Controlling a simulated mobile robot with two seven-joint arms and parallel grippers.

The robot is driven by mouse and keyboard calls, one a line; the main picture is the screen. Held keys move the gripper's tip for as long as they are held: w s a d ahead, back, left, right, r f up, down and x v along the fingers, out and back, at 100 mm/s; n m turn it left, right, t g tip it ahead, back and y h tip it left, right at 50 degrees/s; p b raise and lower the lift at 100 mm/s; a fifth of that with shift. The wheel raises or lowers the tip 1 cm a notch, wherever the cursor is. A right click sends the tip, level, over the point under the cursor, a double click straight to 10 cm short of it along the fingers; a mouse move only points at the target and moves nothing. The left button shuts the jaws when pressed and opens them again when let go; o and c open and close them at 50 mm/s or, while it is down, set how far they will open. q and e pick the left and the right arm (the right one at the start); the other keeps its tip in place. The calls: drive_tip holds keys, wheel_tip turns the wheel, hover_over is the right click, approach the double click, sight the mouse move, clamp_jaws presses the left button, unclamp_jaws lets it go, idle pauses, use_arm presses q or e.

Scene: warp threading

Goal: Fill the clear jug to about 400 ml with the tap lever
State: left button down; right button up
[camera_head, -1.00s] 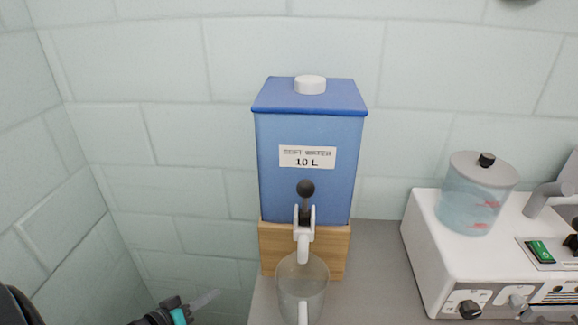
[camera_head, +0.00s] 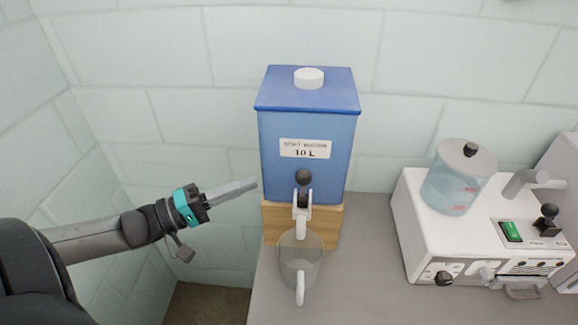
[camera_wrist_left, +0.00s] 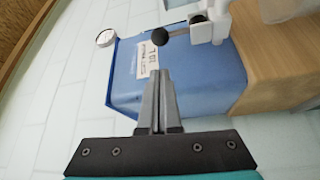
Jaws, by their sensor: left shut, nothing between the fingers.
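The clear jug (camera_head: 300,262) stands upright on the grey counter under the white spout (camera_head: 300,226) of a blue water tank (camera_head: 306,122), its handle towards me. I see no water in it. The tap lever (camera_head: 303,178) has a black ball knob and stands up in front of the tank; the knob also shows in the left wrist view (camera_wrist_left: 160,37). My left gripper (camera_head: 252,184) is shut and empty, just left of the tank and apart from the lever. Its shut fingers (camera_wrist_left: 158,80) point towards the tank in the left wrist view. My right gripper is not in view.
The tank sits on a wooden block (camera_head: 331,226). A white machine (camera_head: 415,225) with a lidded clear container (camera_head: 458,185) stands to the right on the counter (camera_head: 362,285). Tiled walls close off the back and left. The counter between jug and machine is clear.

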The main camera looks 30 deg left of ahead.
sight(303, 189)
use_arm(q)
drive_tip(key=shift+b+x, duration=0.5)
drive_tip(key=shift+x, duration=4.45)
drive_tip(key=shift+s+d+m+h, duration=0.3)
drive_tip(key=shift+s+m, duration=0.25)
drive_tip(key=shift+m, duration=0.35)
drive_tip(key=shift+s+d+f+m+h+b, duration=0.25)
drive_tip(key=shift+s+m+h+b, duration=0.4)
drive_tip(key=shift+m, duration=0.7)
drive_tip(key=shift+s+d+f+m+h+b, duration=0.1)
drive_tip(key=shift+s+d+m+h+b, duration=0.3)
drive_tip(key=shift+s+m+h, duration=0.7)
drive_tip(key=shift+s+d+f+m+h+b, duration=0.25)
drive_tip(key=shift+m+h+b, duration=0.35)
drive_tip(key=shift+m, duration=1.05)
